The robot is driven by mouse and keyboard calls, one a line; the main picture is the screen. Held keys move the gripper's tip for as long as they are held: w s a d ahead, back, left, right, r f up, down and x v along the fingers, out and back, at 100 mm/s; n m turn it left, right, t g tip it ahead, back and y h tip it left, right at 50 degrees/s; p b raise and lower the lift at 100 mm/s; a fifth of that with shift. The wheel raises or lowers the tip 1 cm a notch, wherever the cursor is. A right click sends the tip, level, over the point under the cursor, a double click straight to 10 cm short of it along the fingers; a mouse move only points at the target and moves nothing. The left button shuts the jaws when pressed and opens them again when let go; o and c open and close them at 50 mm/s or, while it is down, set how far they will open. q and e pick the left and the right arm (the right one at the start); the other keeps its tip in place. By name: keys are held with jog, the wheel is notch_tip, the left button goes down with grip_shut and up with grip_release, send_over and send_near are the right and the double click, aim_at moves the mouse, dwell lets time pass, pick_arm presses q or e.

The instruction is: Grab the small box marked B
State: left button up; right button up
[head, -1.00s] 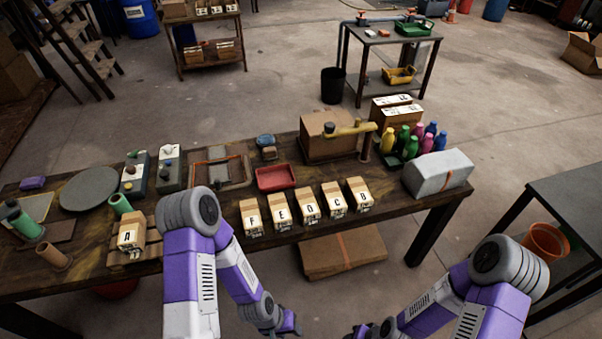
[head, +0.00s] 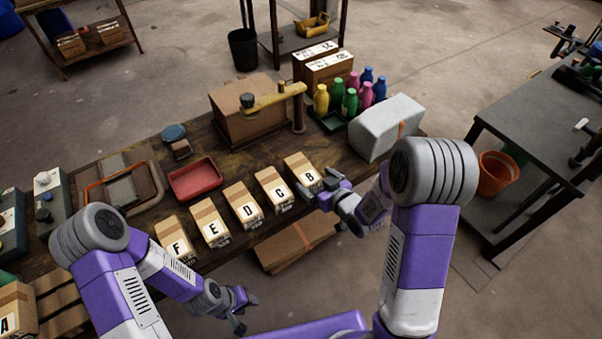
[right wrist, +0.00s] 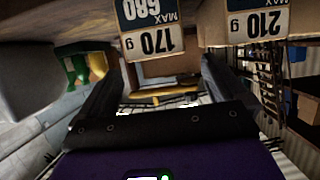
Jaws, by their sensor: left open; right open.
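The small box marked B (head: 301,165) is a tan carton with a black letter on a pale label. It stands at the right end of a row of lettered boxes near the table's front edge. My right gripper (head: 322,188) is open at its front right corner. In the right wrist view, a box with an upside-down 170 g label (right wrist: 150,30), apparently B, lies ahead between the open fingers (right wrist: 162,75). I cannot tell whether they touch it. My left gripper (head: 238,304) is open and empty, low in front of the table.
Box C (head: 271,185) stands close to B's left, with D (head: 242,203), E (head: 211,222) and F (head: 176,240) beyond. A grey block (head: 386,127) and coloured bottles (head: 350,100) are behind right. A red tray (head: 194,180) lies behind the row.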

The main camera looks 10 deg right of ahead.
aim_at(306, 172)
jog(key=b+x, duration=0.1)
jog(key=x, duration=0.5)
jog(key=shift+d, duration=0.1)
jog(key=c, duration=1.2)
jog(key=shift+o, duration=0.2)
jog(key=shift+r, duration=0.1)
